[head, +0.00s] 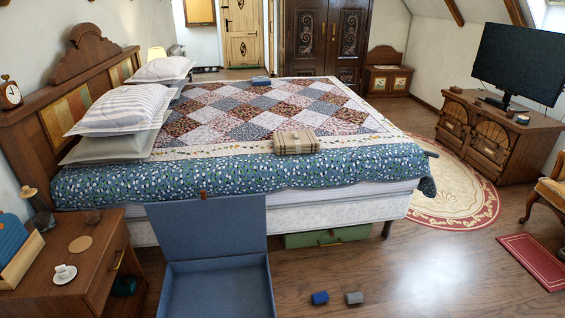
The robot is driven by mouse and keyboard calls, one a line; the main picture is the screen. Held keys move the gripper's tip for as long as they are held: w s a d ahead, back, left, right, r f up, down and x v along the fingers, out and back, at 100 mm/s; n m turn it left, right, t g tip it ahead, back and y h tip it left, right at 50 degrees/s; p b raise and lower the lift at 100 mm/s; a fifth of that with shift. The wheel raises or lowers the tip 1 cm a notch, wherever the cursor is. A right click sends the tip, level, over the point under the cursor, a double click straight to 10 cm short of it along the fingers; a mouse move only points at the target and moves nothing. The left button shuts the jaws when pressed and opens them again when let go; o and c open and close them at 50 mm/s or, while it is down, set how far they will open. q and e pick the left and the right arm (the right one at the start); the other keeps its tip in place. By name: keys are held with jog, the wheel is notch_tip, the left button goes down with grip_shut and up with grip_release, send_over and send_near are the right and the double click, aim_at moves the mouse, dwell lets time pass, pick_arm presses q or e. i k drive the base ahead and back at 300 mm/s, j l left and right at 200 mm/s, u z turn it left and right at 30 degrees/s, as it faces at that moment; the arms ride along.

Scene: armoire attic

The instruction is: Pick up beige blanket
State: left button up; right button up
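A beige folded blanket (296,142) with a checked pattern lies on the bed (360,165), close to its near edge. It rests flat on the patchwork quilt, where the quilt's pale band meets its blue floral border. Nothing covers it. Neither of my grippers shows in the head view.
An open blue box (215,288) with its lid raised stands on the floor before the bed. A nightstand (110,262) stands left. Open wooden floor (430,280) lies to the right.

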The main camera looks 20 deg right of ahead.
aim_at(305, 141)
jog(key=i+l+u, duration=0.1)
jog(key=l+u, duration=0.7)
jog(key=u, duration=0.15)
